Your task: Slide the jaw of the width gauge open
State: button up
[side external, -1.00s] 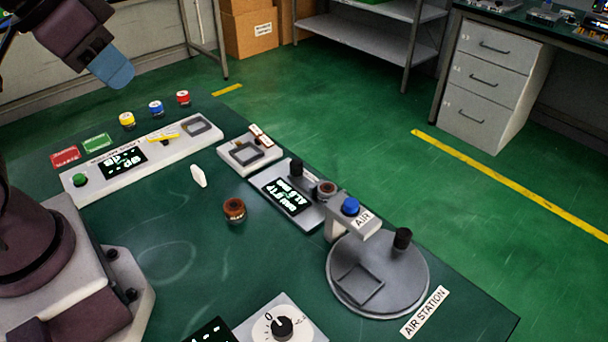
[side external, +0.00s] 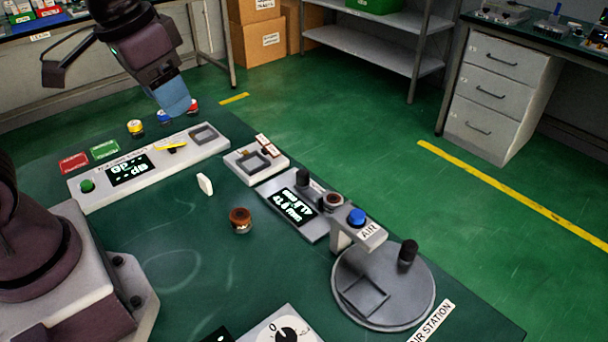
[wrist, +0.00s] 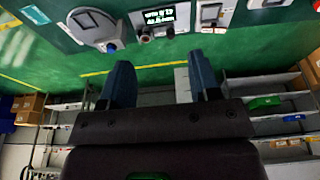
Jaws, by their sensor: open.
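The width gauge (side external: 292,212) is a grey block with a lit display, right of the table's middle in the side view. A black knob (side external: 303,178) stands on its far side, and a brown round part (side external: 333,200) sits at its right end. It also shows at the top of the wrist view (wrist: 160,17). My gripper (side external: 175,103) is high above the table's far left, left of the gauge and apart from it. Its blue fingers (wrist: 161,85) are spread and empty in the wrist view.
The air station's grey disc (side external: 365,307) and arm with a blue button (side external: 357,216) stand right of the gauge. A small fixture (side external: 252,174) is to its left. A brown cylinder (side external: 240,220) and a white disc (side external: 205,184) stand on the otherwise clear mid-table.

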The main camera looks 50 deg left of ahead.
jog(key=w+f+g, duration=0.3)
jog(key=w+f, duration=0.3)
jog(key=w, duration=0.5)
jog(key=n, duration=0.2)
send_near(303, 172)
jog(key=shift+n, duration=0.3)
notch_tip(303, 172, down, 10)
jog(key=shift+f, duration=0.2)
jog(key=shift+c, duration=0.3)
